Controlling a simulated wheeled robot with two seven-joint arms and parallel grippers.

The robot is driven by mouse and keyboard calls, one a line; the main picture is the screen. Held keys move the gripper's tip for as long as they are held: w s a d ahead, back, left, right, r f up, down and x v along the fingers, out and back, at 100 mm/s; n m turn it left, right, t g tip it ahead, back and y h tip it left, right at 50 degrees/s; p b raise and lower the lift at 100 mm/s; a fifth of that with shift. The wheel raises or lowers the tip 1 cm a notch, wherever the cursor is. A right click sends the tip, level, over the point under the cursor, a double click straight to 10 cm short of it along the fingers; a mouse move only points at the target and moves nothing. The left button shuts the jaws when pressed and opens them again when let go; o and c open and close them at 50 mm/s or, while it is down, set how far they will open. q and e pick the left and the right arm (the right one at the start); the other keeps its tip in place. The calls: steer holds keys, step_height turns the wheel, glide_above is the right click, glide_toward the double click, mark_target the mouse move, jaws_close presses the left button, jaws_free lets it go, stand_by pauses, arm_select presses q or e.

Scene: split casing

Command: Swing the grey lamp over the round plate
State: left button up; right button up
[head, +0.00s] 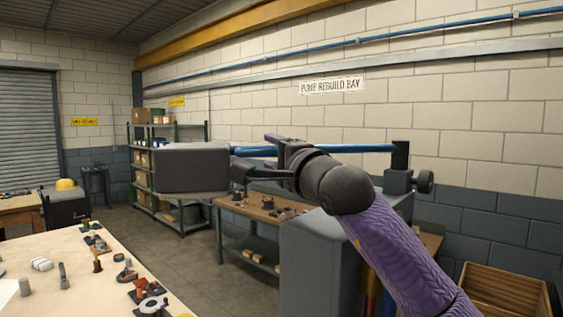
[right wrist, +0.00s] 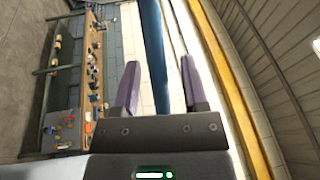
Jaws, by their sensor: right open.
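The grey lamp (head: 191,168) is a boxy head at the left end of a blue swing arm (head: 352,148). The arm runs right to a dark post (head: 400,155) on a grey cabinet. My right gripper (head: 268,150) is at the blue arm, just right of the lamp head. In the right wrist view, its purple fingers (right wrist: 157,65) are apart, with the blue arm (right wrist: 153,40) passing between or behind them; contact cannot be told. I cannot clearly make out the round plate. My left gripper is not in view.
A pale table (head: 60,262) with several small parts fills the lower left. The grey cabinet (head: 310,262) stands under the swing arm. A wooden workbench (head: 262,212) and shelving (head: 172,150) are behind, along the wall. A wooden crate (head: 505,290) is lower right.

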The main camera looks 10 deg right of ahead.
steer(key=b+v, duration=0.2)
steer(key=v, duration=0.2)
steer(key=b+v, duration=0.3)
steer(key=v, duration=0.1)
steer(key=shift+s+d+f+b, duration=0.1)
steer(key=shift+f+b, duration=0.15)
steer(key=shift+b, duration=0.05)
steer(key=shift+s+d+r, duration=0.1)
steer(key=shift+s+d, duration=0.05)
steer(key=shift+s, duration=0.3)
